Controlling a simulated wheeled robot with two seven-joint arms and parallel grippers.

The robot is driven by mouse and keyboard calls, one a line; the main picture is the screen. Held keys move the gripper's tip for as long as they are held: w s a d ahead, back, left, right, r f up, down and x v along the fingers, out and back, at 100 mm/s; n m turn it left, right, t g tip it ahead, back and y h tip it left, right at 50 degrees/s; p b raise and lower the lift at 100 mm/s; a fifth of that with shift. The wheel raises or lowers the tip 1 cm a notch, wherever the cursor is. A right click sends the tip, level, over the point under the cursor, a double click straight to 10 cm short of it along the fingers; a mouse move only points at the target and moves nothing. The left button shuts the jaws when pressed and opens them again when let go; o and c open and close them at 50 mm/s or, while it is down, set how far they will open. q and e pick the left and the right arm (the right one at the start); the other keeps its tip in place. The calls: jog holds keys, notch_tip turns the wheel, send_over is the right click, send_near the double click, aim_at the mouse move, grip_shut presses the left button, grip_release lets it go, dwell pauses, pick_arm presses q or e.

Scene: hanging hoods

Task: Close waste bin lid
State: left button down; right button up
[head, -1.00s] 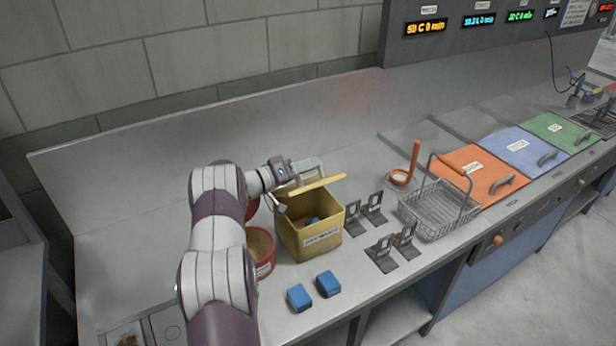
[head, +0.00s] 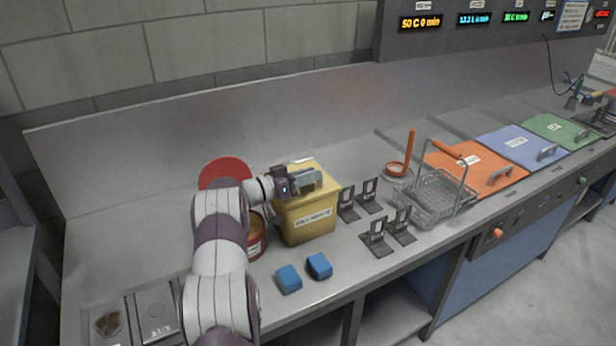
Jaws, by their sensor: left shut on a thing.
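The yellow waste bin (head: 310,222), with a white label on its front, stands on the grey bench left of the middle. Its yellow lid (head: 322,180) lies over the top and looks down on the rim, so the inside is hidden. My left gripper (head: 308,180) is at the top of the bin, shut on the lid. Its fingertips are small here, and the exact place of the grip is hard to see. My right gripper is not in view.
A red tub (head: 257,238) stands left of the bin, partly behind my left arm, near a red disc (head: 224,172). Two blue blocks (head: 289,279) lie in front. Several metal brackets (head: 375,240) and a wire basket (head: 440,198) stand to the right.

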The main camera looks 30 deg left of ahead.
pick_arm(q)
jog(key=shift+d+f, duration=0.2)
jog(key=shift+f, duration=0.2)
jog(key=c, duration=1.4)
grip_release()
jog(key=o, duration=0.3)
jog(key=shift+s+d, duration=0.1)
jog(key=shift+o, duration=0.2)
jog(key=shift+d+r, duration=0.1)
jog(key=shift+r, duration=0.05)
jog(key=shift+s+a, duration=0.25)
jog(key=shift+a, duration=0.05)
jog(key=b+v, duration=0.2)
jog(key=v, duration=1)
jog(key=shift+d, duration=0.1)
